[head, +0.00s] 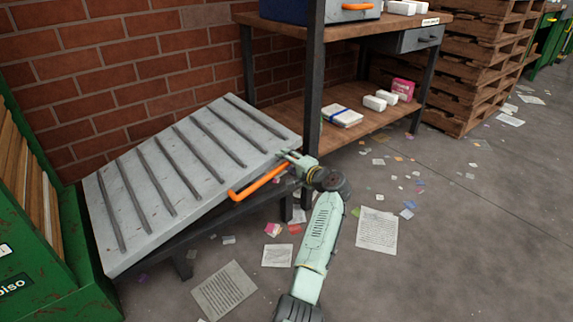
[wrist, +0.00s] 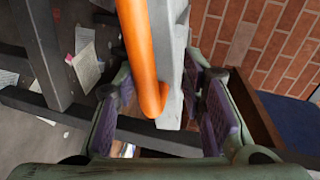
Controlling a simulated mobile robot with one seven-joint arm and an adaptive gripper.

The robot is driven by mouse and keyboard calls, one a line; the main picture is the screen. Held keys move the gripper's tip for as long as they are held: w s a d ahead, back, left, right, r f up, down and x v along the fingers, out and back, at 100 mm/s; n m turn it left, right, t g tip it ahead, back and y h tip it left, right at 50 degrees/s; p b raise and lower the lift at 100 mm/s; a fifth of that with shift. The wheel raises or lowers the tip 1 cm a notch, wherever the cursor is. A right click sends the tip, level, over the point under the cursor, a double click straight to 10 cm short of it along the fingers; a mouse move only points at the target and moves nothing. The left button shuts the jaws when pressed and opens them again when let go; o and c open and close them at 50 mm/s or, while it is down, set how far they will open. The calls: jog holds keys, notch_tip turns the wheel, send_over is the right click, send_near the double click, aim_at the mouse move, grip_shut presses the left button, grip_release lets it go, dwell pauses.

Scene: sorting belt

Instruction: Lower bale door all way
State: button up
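The bale door is a grey ribbed panel (head: 190,180) beside the green baler in the head view. It lies tilted, and a dark frame shows beneath its near edge. An orange handle (head: 258,183) sticks out along its near right side. My gripper (head: 296,160) is at the handle's far end, by the door's right corner. In the wrist view the handle (wrist: 143,60) and the grey door edge (wrist: 170,50) lie between my gripper's spread fingers (wrist: 165,95). Gaps show at the sides, and I see no clear grip. Contact with the handle cannot be told.
The green baler (head: 60,270) stands at the left, against a brick wall (head: 130,70). A workbench (head: 275,108) with a dark post is close behind my gripper. Stacked pallets (head: 465,65) stand farther right. Papers (head: 377,230) litter the otherwise open floor.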

jog(key=p+v, duration=0.8)
jog(key=v, duration=0.4)
jog(key=shift+s, duration=0.25)
dwell(0.6)
jog(key=shift+c, duration=0.2)
